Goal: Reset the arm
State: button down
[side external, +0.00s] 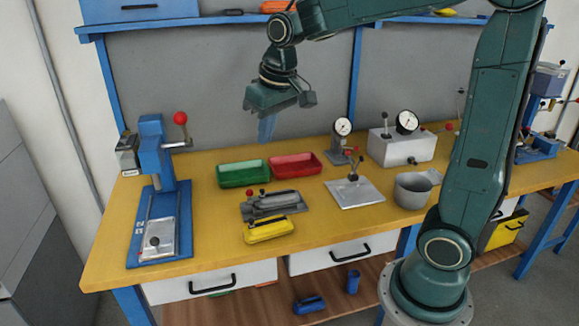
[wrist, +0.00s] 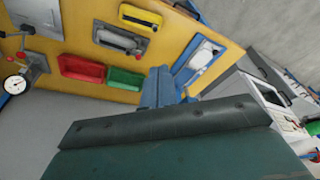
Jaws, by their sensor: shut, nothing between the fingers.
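My arm is dark green and arches over the workbench from the right in the side view. My gripper (side external: 267,128) hangs high above the back of the bench, with its blue fingers pointing down. The fingers are shut together and hold nothing. In the wrist view the blue fingers (wrist: 159,88) reach out past the dark green gripper body. The gripper is apart from everything on the yellow bench top (side external: 215,228).
A green bin (side external: 243,174) and a red bin (side external: 295,166) sit below my gripper. A blue press (side external: 155,190) stands at the left.

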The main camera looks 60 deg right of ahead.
jog(key=s+a+n+t, duration=0.1)
jog(key=s+a+t, duration=0.1)
jog(key=s, duration=1.7)
jog(key=shift+a+f+t, duration=0.3)
jog(key=shift+a+f, duration=0.05)
jog(key=shift+a, duration=0.45)
